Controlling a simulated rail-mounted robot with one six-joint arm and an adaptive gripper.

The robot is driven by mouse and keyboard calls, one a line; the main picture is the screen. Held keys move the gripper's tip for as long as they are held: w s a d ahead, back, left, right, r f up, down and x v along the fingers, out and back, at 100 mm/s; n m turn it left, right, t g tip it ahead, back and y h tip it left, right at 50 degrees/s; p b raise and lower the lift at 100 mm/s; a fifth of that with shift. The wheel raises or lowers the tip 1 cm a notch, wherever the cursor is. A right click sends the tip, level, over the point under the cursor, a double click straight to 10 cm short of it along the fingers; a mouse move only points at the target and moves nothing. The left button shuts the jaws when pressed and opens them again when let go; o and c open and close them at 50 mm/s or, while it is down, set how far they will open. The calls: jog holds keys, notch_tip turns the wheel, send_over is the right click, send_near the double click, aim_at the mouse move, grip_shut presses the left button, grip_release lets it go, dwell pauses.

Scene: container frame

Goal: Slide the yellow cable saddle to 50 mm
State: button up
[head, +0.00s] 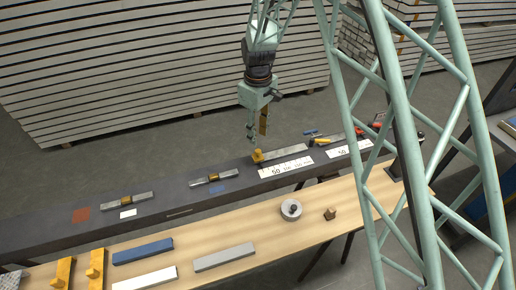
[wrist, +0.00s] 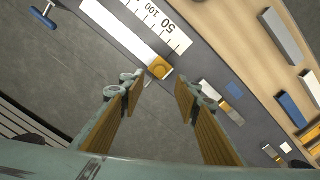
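The yellow cable saddle (head: 258,156) sits at the left end of a light grey rail (head: 288,154) on the dark bench. It also shows in the wrist view (wrist: 159,68), just beyond my fingertips. A white scale (head: 287,167) marked 50, 100, 150 mm lies along the near side of the rail. The saddle is left of the 50 mark, near the scale's start. My gripper (head: 251,138) points down above the saddle, apart from it. In the wrist view my gripper (wrist: 160,92) is open and empty, its two wood-coloured fingers well apart.
Two rails with yellowish pieces (head: 128,202) (head: 213,177) lie farther left on the dark bench. A second white scale (head: 350,150) and red-black tools (head: 370,128) are at right. The nearer wooden table (head: 265,230) holds several blocks and a grey disc (head: 291,209).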

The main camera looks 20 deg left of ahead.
aim_at(258, 151)
jog(key=shift+f+p, duration=0.3)
jog(key=shift+f, duration=3.75)
jog(key=shift+c, duration=0.9)
grip_shut()
